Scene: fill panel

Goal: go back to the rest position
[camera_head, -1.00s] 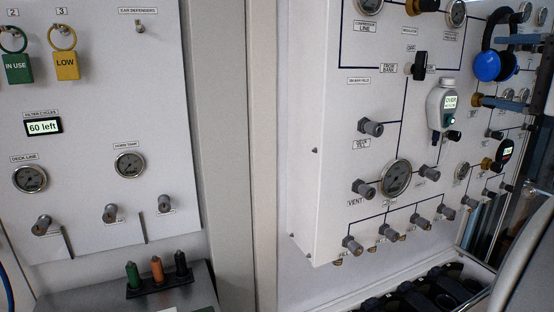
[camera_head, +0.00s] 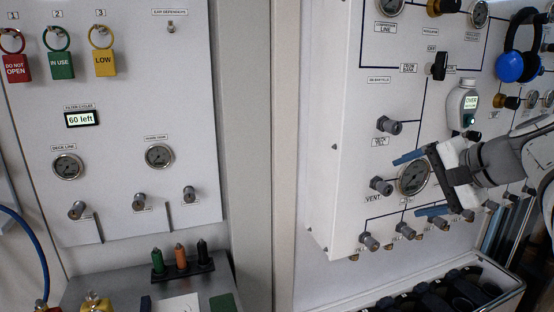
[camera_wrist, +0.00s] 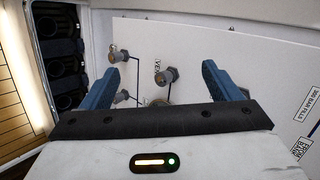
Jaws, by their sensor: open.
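My gripper (camera_head: 422,184) is at the right of the head view, in front of the lower part of the right-hand fill panel (camera_head: 335,190). Its two blue fingers are spread wide apart with nothing between them. In the wrist view my gripper (camera_wrist: 160,85) is also open and empty, with the panel's grey knobs (camera_wrist: 166,76) beyond the fingers. My wrist and forearm reach in from the right edge. The gripper partly covers a round gauge (camera_head: 413,178) near the vent knob (camera_head: 381,186). I cannot tell how far the fingers are from the panel.
Blue ear defenders (camera_head: 511,67) and a handheld meter (camera_head: 462,105) hang on the panel. A crate (camera_head: 508,290) of dark cylinders is below. The left panel (camera_head: 120,130) holds tags and gauges. A bench (camera_head: 140,283) carries green, orange and black plugs.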

